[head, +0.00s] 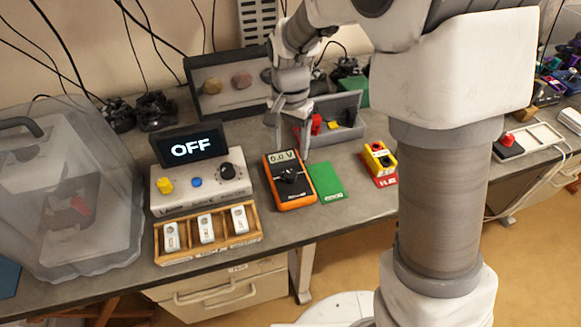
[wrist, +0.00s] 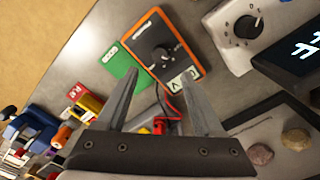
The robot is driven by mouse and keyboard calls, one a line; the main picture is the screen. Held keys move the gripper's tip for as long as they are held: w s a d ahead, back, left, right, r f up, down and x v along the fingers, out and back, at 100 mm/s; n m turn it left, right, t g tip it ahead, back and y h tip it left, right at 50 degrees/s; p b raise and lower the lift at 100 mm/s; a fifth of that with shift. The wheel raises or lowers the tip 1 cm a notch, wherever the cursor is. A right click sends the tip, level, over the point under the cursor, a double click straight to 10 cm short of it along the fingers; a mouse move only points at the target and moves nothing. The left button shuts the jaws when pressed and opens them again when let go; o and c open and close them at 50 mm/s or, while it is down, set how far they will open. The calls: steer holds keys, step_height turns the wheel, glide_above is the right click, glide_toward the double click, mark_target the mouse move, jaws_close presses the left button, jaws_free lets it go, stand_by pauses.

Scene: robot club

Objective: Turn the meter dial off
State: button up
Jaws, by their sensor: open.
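The orange and dark grey meter (head: 293,199) lies on the bench, and its screen reads 0.0 V. Its black dial (head: 289,175) sits in the middle of its face, with a white pointer mark. The meter also shows in the wrist view (wrist: 151,33), with its dial (wrist: 162,54) just beyond the fingertips in the picture. My gripper (head: 291,152) is open and empty, pointing down over the screen end of the meter. In the wrist view my gripper (wrist: 150,76) has its two fingers spread, with neither seen touching the dial.
A green card (head: 328,180) lies right of the meter. A control box (head: 205,190) with an OFF display (head: 190,147) stands left. A grey bin (head: 347,128) is behind, and a yellow switch box (head: 378,158) is further right.

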mark_target(291, 174)
step_height(291, 174, down, 9)
steer(key=shift+f, duration=0.15)
jaws_close()
stand_by(0.5)
